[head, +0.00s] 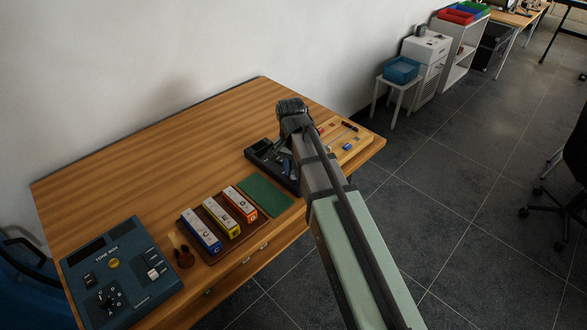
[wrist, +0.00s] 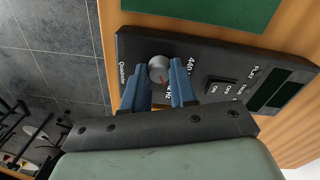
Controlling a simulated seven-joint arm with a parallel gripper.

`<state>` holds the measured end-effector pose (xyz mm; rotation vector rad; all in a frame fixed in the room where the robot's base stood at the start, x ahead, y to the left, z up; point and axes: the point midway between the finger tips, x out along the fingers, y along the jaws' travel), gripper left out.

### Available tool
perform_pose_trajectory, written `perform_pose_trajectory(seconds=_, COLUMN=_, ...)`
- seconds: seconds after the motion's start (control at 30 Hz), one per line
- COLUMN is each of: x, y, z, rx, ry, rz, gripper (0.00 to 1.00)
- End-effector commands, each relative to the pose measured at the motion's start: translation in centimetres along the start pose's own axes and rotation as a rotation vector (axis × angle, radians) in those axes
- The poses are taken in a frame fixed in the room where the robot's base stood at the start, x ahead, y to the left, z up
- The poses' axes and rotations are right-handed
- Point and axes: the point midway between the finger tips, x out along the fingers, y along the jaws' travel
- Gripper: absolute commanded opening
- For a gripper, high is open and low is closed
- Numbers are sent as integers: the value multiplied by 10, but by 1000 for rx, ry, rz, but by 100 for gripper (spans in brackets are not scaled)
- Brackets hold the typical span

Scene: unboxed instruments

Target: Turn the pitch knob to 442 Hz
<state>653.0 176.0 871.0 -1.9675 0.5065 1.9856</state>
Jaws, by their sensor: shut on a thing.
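The pitch knob (wrist: 159,67) is a small grey round knob with a red mark, on a black tuner box (wrist: 215,55). My gripper (wrist: 161,88) has blue fingers, one on each side of the knob, and is shut on it. The red mark points toward the lower right in the wrist view. Printed labels near the knob include "440" and "Hz"; other pitch marks are hidden or too small to read. In the head view the black tuner box (head: 262,158) lies on the table, partly hidden by my arm, and the knob is hidden.
The tuner box carries an ON/OFF switch (wrist: 215,88) and a dark display (wrist: 267,95). A green mat (head: 265,195) lies beside it, then a tray of coloured boxes (head: 218,220) and a blue Tone Box (head: 118,275). A wooden board with small tools (head: 345,140) lies behind my arm.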

Motion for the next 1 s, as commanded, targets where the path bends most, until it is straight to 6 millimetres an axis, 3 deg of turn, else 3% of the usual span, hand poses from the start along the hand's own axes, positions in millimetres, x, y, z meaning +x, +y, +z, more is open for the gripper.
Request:
perform_pose_trajectory(seconds=0.53, x=0, y=0, z=0, rx=21, ry=-1, rz=0, gripper=0)
perform_pose_trajectory(seconds=0.57, x=0, y=0, z=0, rx=21, ry=-1, rz=0, gripper=29)
perform_pose_trajectory(seconds=0.6, x=0, y=0, z=0, rx=21, ry=-1, rz=0, gripper=33)
perform_pose_trajectory(seconds=0.8, x=0, y=0, z=0, rx=21, ry=-1, rz=0, gripper=52)
perform_pose_trajectory(seconds=1.0, x=0, y=0, z=0, rx=21, ry=-1, rz=0, gripper=52)
